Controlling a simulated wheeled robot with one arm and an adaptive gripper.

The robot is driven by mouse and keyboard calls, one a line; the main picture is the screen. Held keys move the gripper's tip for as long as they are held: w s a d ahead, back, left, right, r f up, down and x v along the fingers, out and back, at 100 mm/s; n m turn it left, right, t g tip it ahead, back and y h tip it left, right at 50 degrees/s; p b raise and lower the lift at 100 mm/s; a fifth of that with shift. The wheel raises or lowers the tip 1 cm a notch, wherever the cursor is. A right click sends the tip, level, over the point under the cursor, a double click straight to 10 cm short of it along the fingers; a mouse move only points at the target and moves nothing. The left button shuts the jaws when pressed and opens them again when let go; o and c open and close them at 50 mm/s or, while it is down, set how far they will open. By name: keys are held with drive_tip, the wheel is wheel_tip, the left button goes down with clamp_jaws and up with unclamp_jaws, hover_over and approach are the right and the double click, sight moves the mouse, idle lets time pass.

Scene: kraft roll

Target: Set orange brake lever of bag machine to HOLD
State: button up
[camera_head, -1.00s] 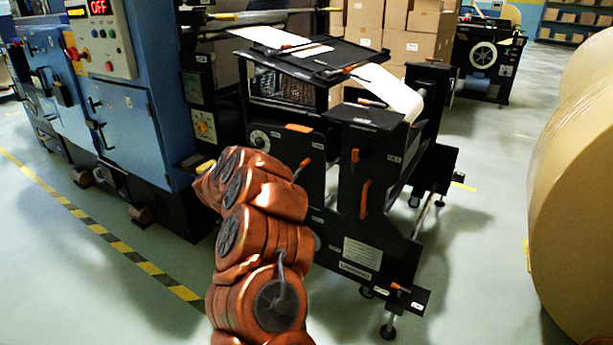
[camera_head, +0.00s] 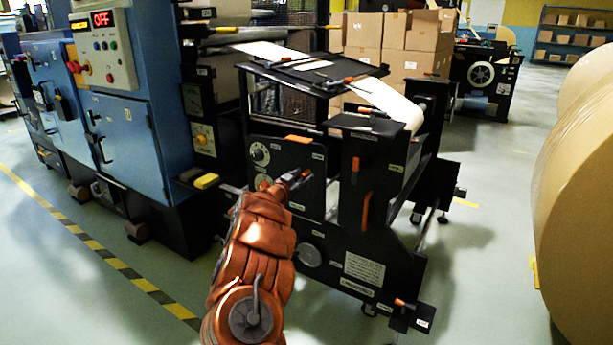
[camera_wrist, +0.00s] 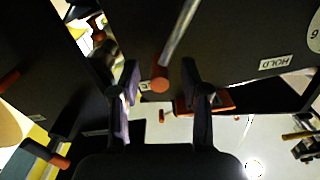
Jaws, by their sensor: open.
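The bag machine's black unwind frame (camera_head: 310,215) stands in the middle of the head view. My gripper (camera_head: 302,177) is at its dark side panel, and the arm hides part of that panel. In the wrist view my gripper (camera_wrist: 159,72) is open. The orange knob of a lever (camera_wrist: 160,80) shows between its two fingers, apparently without either finger touching it. The lever's metal rod runs from the knob up and to the right. A white HOLD label (camera_wrist: 276,62) is on the dark panel to the right of the lever. In the head view my gripper hides this lever.
Other orange handles (camera_head: 364,210) stick out of the frame, including one low at the right (camera_head: 405,304). A blue cabinet (camera_head: 120,140) stands at the left. A large kraft roll (camera_head: 575,200) stands at the right. The floor between roll and frame is clear.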

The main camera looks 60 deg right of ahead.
drive_tip(key=shift+d, duration=1.4)
clamp_jaws()
